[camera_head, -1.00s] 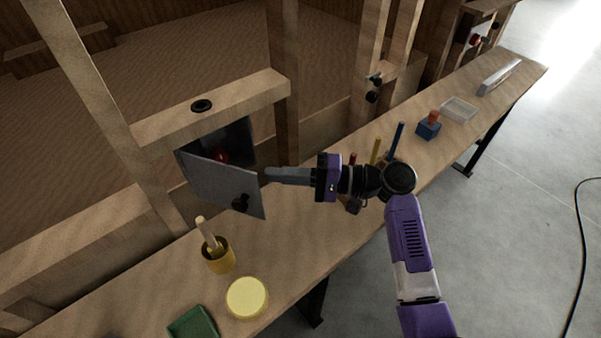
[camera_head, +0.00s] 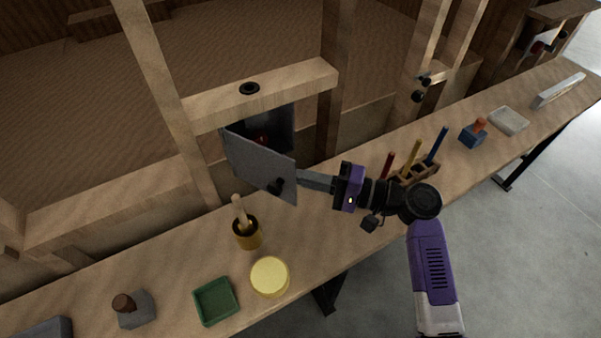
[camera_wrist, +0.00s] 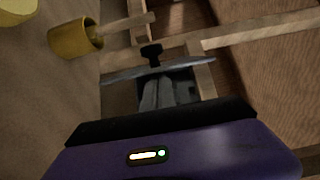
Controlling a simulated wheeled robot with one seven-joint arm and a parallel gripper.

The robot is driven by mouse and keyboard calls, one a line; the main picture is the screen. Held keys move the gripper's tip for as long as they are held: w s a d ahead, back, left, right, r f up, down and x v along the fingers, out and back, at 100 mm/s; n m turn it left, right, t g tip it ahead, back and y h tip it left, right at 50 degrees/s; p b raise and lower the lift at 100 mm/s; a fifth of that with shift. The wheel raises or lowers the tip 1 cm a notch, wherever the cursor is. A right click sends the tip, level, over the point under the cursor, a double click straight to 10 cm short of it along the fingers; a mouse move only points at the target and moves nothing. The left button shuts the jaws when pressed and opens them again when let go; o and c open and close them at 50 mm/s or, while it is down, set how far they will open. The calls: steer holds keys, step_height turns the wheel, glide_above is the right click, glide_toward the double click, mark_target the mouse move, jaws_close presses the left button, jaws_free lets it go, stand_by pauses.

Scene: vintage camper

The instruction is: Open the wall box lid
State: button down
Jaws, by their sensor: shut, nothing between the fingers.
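The wall box (camera_head: 284,127) is a dark, open box set under a wooden ledge. Its grey lid (camera_head: 250,160) stands partly open, swung out from the left side, with a black knob (camera_head: 276,186) on its outer face. A red thing (camera_head: 262,139) shows inside the box. My gripper (camera_head: 301,178) is shut and empty, at the lid's free right edge. In the wrist view its closed fingers (camera_wrist: 165,92) point at the lid's inner side (camera_wrist: 190,67), with the knob (camera_wrist: 151,53) beyond. I cannot tell whether the fingertips touch the lid.
Below the lid, the bench holds a yellow cup with a wooden handle (camera_head: 247,233), a round yellow thing (camera_head: 269,276) and a green tray (camera_head: 215,300). A pen rack (camera_head: 425,172) stands close behind my wrist. A wooden post (camera_head: 330,120) rises right of the box.

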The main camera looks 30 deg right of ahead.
mark_target(280, 187)
steer(key=s+a+m+t+h, duration=0.1)
steer(key=s+a+m+t+h+p, duration=0.1)
steer(key=a+h, duration=0.1)
steer(key=shift+s+a+m, duration=0.15)
steer(key=shift+a+m, duration=0.05)
steer(key=shift+m, duration=0.1)
steer(key=shift+t+h, duration=0.3)
steer(key=shift+s+a, duration=0.3)
steer(key=shift+a, duration=0.7)
steer(key=shift+s+a, duration=0.25)
steer(key=shift+a, duration=0.75)
